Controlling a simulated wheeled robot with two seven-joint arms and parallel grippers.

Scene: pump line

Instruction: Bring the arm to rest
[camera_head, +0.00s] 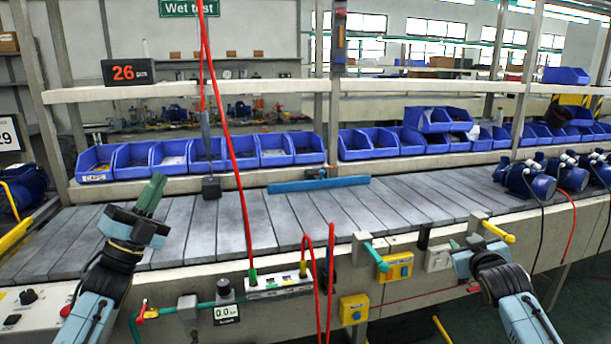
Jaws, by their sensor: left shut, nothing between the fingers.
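My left gripper (151,193) is raised over the left part of the grey slatted conveyor (200,235), its green fingers together and pointing up and away. Nothing shows between them. My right gripper (474,247) is at the front edge of the line on the right, near a yellow-handled valve. Its fingers are too small and partly hidden to tell whether they are open.
Blue bins (205,155) line the shelf behind the conveyor. A blue bar (318,184) lies on the slats. Red hoses (238,165) hang at centre left. Blue pumps (528,180) stand at right. Valves, a gauge (227,313) and yellow boxes (397,267) line the front edge.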

